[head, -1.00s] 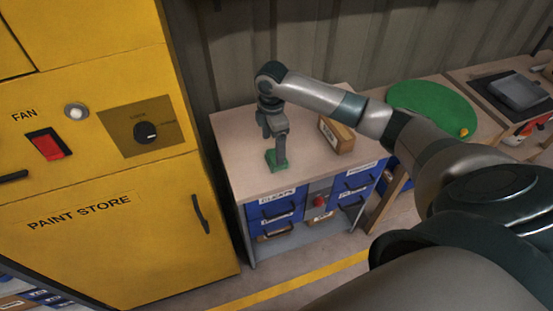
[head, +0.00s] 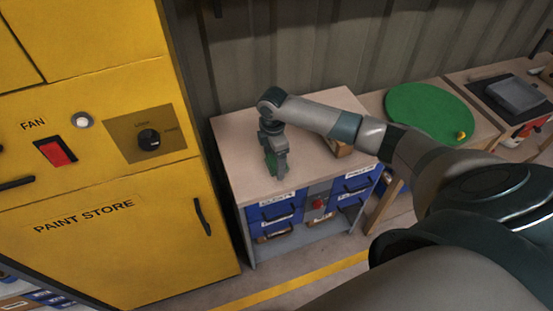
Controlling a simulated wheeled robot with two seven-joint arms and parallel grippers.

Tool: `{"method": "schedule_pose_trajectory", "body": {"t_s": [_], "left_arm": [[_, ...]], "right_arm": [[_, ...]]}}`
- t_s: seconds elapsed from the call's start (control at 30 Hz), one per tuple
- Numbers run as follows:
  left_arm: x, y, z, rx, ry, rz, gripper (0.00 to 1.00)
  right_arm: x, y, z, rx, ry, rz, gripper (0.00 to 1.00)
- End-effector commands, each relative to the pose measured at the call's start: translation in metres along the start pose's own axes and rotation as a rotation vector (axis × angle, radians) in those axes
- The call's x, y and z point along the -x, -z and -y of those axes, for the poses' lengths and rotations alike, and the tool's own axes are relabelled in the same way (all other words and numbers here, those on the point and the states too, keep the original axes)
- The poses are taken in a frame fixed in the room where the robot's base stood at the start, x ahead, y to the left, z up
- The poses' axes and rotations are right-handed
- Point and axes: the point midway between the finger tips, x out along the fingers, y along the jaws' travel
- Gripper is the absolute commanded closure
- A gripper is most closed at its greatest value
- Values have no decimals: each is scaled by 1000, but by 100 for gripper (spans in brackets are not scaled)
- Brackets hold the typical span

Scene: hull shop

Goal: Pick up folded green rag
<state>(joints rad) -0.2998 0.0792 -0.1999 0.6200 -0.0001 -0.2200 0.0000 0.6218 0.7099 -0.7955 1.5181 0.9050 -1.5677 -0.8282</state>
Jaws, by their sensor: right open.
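The folded green rag (head: 270,163) is on the light wooden top of the drawer bench, near its front left. It is partly hidden by my right gripper (head: 276,170). The right gripper points down at the rag, low over the bench top, with its jaws open. I cannot tell whether the fingers touch the rag. My left gripper is not in view.
A cardboard box (head: 340,149) stands behind my right forearm on the bench. A round green mat (head: 425,108) with a small yellow item (head: 461,135) lies on the table to the right. The yellow paint store cabinet (head: 130,235) stands close on the left.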

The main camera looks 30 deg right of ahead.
Motion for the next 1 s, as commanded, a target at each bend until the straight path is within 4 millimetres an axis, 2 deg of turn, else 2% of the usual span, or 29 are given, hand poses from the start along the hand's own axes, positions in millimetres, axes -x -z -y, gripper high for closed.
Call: {"method": "schedule_pose_trajectory", "body": {"t_s": [0.17, 0.2, 0.37, 0.4, 0.77, 1.0], "left_arm": [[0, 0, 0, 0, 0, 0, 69], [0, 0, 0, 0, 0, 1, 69], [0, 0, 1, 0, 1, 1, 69], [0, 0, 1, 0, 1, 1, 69], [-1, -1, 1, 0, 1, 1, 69], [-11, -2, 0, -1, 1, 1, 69]], "right_arm": [[0, 0, 0, 0, 0, 0, 19], [0, 0, 0, 0, 0, 0, 21], [0, 0, 0, 0, 0, 0, 59], [0, 0, 0, 0, 0, 0, 63], [3, 0, 0, 0, -1, 0, 63], [22, 0, -1, 0, -3, -1, 63]]}}
